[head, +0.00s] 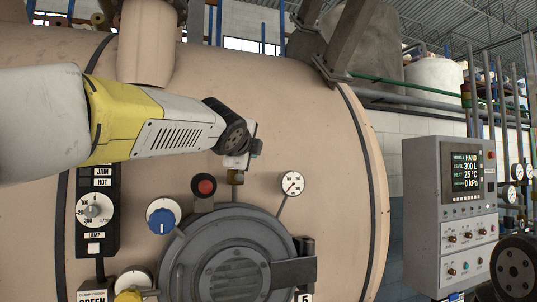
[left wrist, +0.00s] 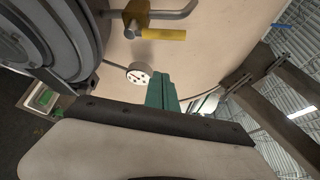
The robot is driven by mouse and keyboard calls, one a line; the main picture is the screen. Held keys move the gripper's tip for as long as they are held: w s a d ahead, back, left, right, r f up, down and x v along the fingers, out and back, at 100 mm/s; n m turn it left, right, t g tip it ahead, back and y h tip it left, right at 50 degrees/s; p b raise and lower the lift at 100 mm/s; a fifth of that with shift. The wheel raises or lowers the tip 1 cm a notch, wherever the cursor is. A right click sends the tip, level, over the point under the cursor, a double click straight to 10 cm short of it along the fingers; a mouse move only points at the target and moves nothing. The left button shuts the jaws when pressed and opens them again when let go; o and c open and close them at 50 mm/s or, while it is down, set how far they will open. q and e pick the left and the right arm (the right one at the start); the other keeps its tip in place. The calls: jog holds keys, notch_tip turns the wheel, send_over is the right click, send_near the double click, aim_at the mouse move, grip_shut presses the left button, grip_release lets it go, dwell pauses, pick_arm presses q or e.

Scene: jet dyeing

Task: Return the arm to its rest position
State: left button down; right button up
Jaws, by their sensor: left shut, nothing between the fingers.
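My left arm, white and yellow, comes in from the left in the head view and reaches across the front of a large beige vessel (head: 330,140). The yellow-handled valve (left wrist: 163,34) is apart from the fingers there. My right gripper is not in view.
A dial gauge (head: 292,184), red button (head: 204,186) and blue knob (head: 162,216) are near the hatch. A dial panel (head: 97,210) stands left. A grey control box (head: 423,215) with a lit screen stands right. A steel beam (head: 345,40) rises above the vessel.

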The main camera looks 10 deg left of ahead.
pick_arm(q)
jog(key=shift+s, duration=0.25)
dwell(0.3)
jog(key=s+d+f+n+g+h, duration=0.1)
jog(key=s+d+f+n+g, duration=0.1)
jog(key=s+f+n, duration=0.4)
jog(key=s+d+f+n+g+h, duration=0.1)
jog(key=s+f+n+g, duration=0.4)
jog(key=f, duration=1.2)
jog(key=s+d+f+n+g+h, duration=0.1)
jog(key=s+d+f+n+g, duration=0.2)
jog(key=s+f+n, duration=0.4)
jog(key=s+d+f, duration=0.1)
jog(key=s+f, duration=0.3)
jog(key=f, duration=0.1)
jog(key=shift+n+g, duration=0.3)
jog(key=shift+n, duration=0.1)
